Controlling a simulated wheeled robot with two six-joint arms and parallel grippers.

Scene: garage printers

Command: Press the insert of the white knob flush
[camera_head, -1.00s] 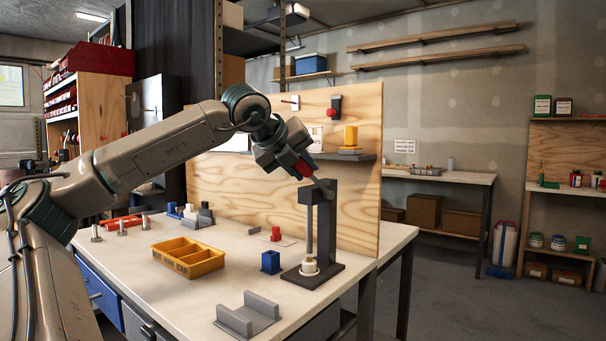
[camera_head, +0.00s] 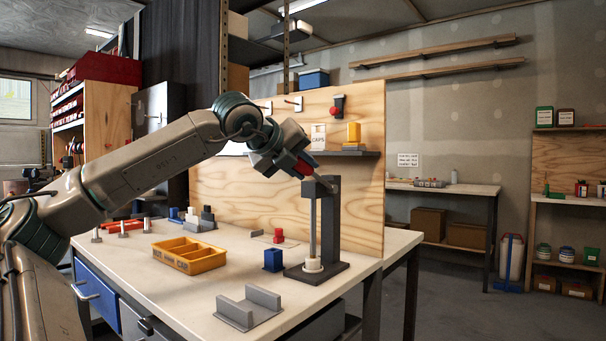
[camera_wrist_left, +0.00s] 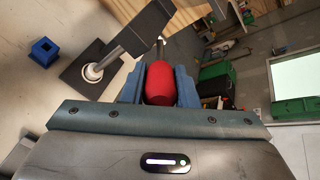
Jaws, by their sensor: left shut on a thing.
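The dark bench press (camera_head: 328,225) stands at the table's right front, with a thin vertical ram under its head. The white knob (camera_head: 313,266) sits upright on the press base under the ram, and the ram's lower end appears to meet it. In the left wrist view the knob (camera_wrist_left: 92,72) shows as a white ring around the ram's end. Its insert is hidden. My left gripper (camera_head: 302,168) is shut on the red lever handle (camera_wrist_left: 160,86), above and left of the press head. My right gripper is not in view.
Left of the press are a blue block (camera_head: 272,260), a grey cradle (camera_head: 247,309) and a yellow divided tray (camera_head: 188,257). A plywood panel (camera_head: 235,190) with a shelf (camera_head: 345,154) stands behind. The table's right edge is close to the press.

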